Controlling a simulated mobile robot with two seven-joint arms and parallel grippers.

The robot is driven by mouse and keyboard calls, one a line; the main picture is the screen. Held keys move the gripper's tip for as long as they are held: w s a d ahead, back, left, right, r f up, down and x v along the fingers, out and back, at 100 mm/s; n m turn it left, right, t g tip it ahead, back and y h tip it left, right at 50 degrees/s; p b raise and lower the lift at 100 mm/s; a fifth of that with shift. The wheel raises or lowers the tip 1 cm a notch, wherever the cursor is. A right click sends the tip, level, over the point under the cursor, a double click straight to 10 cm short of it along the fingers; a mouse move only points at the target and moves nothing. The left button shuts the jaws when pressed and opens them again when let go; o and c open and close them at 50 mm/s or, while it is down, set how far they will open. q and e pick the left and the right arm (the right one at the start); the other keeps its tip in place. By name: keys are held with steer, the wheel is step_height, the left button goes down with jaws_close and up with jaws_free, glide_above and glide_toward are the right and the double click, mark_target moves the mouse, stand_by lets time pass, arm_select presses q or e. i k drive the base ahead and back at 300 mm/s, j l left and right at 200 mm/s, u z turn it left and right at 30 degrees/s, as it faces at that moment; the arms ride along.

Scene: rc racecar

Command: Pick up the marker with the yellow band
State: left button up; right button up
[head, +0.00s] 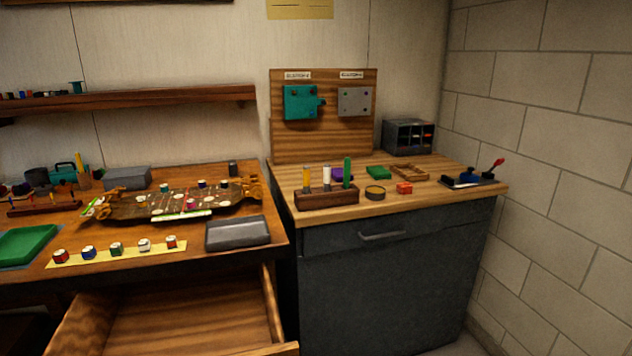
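A dark wooden block holder (327,197) stands near the front left of the right-hand counter. Three upright marker-like sticks stand in it. The left one (306,179) is mostly yellow, the middle one (327,179) is white, and the right one (347,172) is green and tallest. The yellow one best fits the marker with the yellow band, but a separate band is too small to make out. Their lower ends are hidden in the holder. Neither of my grippers is in view.
A round tin (375,193) and a red-orange block (404,188) sit right of the holder. Purple and green items lie behind. An upright wooden panel (327,140) closes the back. Left, an open drawer (185,325) juts below the cluttered workbench (235,264).

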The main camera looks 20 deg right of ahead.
mark_target(306, 169)
steer(key=i+l+u, duration=0.45)
steer(key=i+l, duration=0.2)
steer(key=l, duration=0.15)
